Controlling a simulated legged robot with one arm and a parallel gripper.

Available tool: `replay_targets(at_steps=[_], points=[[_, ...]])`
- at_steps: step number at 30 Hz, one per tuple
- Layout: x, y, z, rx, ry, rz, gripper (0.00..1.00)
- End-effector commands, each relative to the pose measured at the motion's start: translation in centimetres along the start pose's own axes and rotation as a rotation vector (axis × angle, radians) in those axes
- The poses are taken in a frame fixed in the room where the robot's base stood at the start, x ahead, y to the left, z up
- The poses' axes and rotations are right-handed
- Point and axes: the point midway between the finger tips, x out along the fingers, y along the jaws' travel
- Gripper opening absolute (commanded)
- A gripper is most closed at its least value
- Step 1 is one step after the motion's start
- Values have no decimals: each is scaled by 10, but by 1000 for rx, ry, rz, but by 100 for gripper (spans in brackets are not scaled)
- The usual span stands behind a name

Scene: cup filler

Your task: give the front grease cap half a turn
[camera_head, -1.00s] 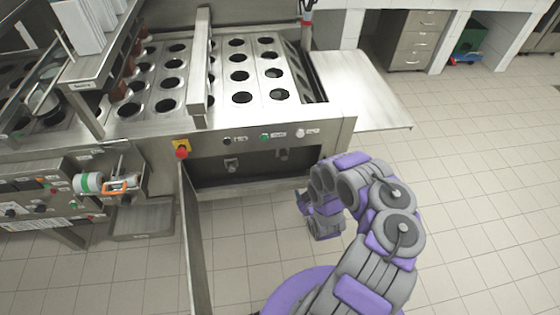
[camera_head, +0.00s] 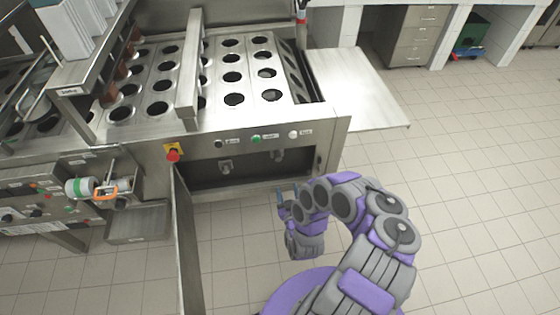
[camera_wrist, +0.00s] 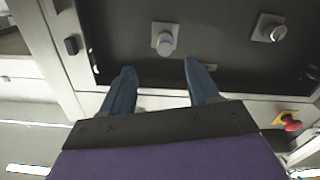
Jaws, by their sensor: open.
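Two grey grease caps on square plates sit in the dark open bay under the machine's front panel. In the head view one is at left (camera_head: 226,167) and one at right (camera_head: 278,155). The wrist view sees them left-right reversed: the head view's right cap (camera_wrist: 165,42) is ahead of my fingers, the other (camera_wrist: 269,30) is off to the right. I cannot tell which is called front. My gripper (camera_wrist: 160,66) is open and empty, its blue fingers pointing into the bay, apart from the caps. In the head view my gripper (camera_head: 288,193) is just below the bay's right part.
The bay's open door (camera_head: 188,245) hangs at its left. A red stop button (camera_head: 173,154) sits on the front panel above the door. A metal shelf (camera_head: 355,88) juts out at the right. The tiled floor is clear on the right.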

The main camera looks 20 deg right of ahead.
Motion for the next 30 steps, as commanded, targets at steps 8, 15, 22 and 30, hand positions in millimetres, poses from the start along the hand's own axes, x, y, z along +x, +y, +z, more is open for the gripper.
replay_targets(at_steps=[8, 15, 22, 30], points=[[13, -8, -8, -9, 16, 1, 60], [27, -3, -4, -4, 9, 1, 60], [40, -2, -5, 1, 9, 1, 60], [87, -4, -6, -3, 15, 7, 60]])
